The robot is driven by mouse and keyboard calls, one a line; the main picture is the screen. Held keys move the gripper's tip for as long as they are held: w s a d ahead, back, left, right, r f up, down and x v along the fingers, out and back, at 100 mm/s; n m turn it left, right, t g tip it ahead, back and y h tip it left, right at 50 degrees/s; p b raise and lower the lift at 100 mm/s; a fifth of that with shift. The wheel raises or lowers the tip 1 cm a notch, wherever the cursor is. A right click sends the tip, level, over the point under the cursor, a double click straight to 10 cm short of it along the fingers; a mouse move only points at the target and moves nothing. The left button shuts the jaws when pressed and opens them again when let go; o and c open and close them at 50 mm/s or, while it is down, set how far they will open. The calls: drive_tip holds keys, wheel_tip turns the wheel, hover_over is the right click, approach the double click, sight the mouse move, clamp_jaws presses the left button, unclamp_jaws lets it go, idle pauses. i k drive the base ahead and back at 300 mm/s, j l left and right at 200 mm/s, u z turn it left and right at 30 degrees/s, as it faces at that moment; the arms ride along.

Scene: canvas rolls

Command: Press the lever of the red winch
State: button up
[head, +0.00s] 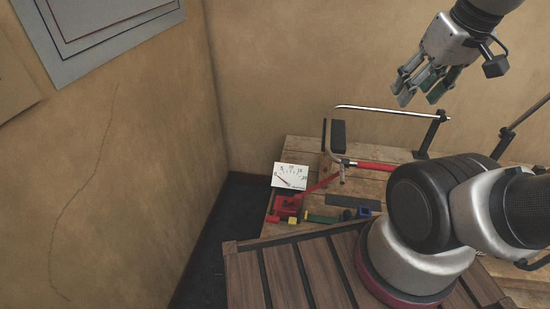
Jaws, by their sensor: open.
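A small red device that looks like the red winch (287,204) sits at the left end of the wooden workbench (300,150). A thin red bar, apparently its lever (320,185), slants up to the right from it. The details are too small to tell clearly. My gripper (418,99) is open and empty, high above the bench at the upper right, pointing down and well apart from the winch. My own arm hides the right part of the bench.
A bent metal tube (385,109) rises over the bench beside a black post (430,135). A red cylinder (372,166), a dark flat bar (352,202) and several small coloured pieces lie nearby. Walls close in behind and left.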

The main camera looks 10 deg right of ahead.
sight(273, 219)
drive_tip(key=k+j+z, duration=0.1)
drive_tip(key=j+z, duration=0.25)
drive_tip(key=k+j+z, duration=0.1)
drive_tip(key=z, duration=0.25)
